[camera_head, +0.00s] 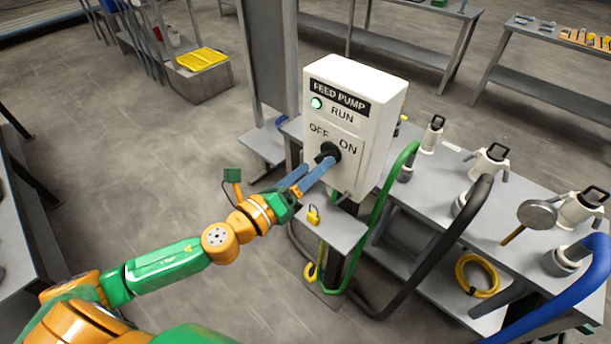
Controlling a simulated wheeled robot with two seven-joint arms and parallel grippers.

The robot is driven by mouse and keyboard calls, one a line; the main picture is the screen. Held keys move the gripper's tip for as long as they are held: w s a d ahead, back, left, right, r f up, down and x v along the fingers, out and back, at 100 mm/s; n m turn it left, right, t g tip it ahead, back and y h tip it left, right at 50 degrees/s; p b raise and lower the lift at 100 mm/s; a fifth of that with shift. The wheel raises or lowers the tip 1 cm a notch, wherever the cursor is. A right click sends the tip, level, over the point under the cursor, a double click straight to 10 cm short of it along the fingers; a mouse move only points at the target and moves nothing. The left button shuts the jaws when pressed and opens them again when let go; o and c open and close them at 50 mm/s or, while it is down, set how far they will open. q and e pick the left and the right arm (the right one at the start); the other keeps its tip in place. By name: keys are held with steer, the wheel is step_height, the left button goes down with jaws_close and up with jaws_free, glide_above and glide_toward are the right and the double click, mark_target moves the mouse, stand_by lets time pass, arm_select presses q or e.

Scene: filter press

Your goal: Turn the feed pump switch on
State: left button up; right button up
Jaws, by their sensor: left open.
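The feed pump box (375,130) is a white cabinet labelled FEED PUMP, standing upright in the middle of the head view. A green RUN lamp (316,103) is lit on its front. Below the lamp is a black rotary switch (327,150) between the words OFF and ON. My left gripper (318,168) is at the switch, its two blue fingers reaching up to the knob. The fingers are open and partly cover the knob, so I cannot tell whether they touch it. My right gripper is not in view.
A grey bench (450,190) to the right bears several valves with green, black and blue hoses. A small grey shelf (335,228) with a yellow padlock (313,215) sits below the box. Open floor (130,170) lies to the left.

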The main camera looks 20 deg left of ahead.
arm_select(q)
steer(key=b+v, duration=0.1)
steer(key=v, duration=0.2)
steer(key=shift+s, duration=0.15)
